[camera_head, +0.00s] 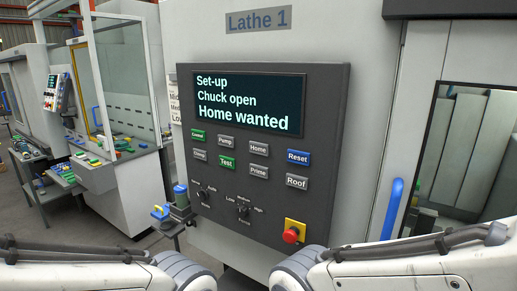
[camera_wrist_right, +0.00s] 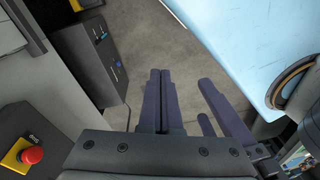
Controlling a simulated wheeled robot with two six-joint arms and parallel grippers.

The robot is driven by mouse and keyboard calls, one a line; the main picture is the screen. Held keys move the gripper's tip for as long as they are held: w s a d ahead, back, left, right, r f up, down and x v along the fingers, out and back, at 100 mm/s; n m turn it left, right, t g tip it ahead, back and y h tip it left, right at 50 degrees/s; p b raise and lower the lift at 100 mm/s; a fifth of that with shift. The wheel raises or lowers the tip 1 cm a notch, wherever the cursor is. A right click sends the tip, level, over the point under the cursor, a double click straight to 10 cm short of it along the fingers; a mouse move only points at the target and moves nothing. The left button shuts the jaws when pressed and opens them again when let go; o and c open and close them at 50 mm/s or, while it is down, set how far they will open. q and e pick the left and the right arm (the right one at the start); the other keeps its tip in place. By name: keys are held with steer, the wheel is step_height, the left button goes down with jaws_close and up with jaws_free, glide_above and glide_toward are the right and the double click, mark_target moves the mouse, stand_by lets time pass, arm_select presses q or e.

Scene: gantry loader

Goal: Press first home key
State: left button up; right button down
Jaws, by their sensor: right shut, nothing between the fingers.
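The grey Home key (camera_head: 259,149) is on the dark control panel (camera_head: 330,120) under the "Lathe 1" sign, in the top key row right of Pump. The panel's screen (camera_head: 248,103) reads "Set-up, Chuck open, Home wanted". In the right wrist view, my right gripper (camera_wrist_right: 160,75) has its two dark fingers together, with nothing between them. It points over the floor, apart from the panel keys. Both my arms show low in the head view, but their grippers are out of that picture. My left gripper is not seen.
Neighbouring keys are Pump (camera_head: 226,141), Prime (camera_head: 259,171), Test (camera_head: 228,162) and blue Reset (camera_head: 298,158). A red emergency stop (camera_head: 292,235) sits low on the panel; it also shows in the right wrist view (camera_wrist_right: 32,155). A blue handle (camera_head: 391,208) is right of the panel.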

steer(key=w+a+r+n+t+y+p, duration=0.15)
steer(key=w+a+r+t, duration=0.3)
steer(key=w, duration=0.55)
steer(key=w+a+r+n+t+y+p, duration=0.1)
steer(key=w+a+r+t+y+p, duration=0.25)
steer(key=w+a, duration=0.45)
steer(key=w+d+r+n+t+h, duration=0.1)
steer(key=w+d+r+t, duration=0.1)
steer(key=w+r+t, duration=0.2)
steer(key=w+d+r+n+t+h+p, duration=0.1)
steer(key=w+d+r+t+h, duration=0.1)
steer(key=w+r, duration=0.6)
steer(key=w+d+t, duration=0.1)
steer(key=w+t, duration=0.1)
steer(key=w, duration=0.1)
steer(key=shift+w+d+r+t+p, duration=0.15)
steer(key=shift+w+d+t+p, duration=0.15)
steer(key=shift+d+t, duration=0.1)
glide_toward(250, 149)
steer(key=shift+w+a+b, duration=0.25)
steer(key=shift+w, duration=0.75)
steer(key=shift+w+a+b, duration=0.2)
steer(key=shift+w+a, duration=0.05)
steer(key=shift+w, duration=0.75)
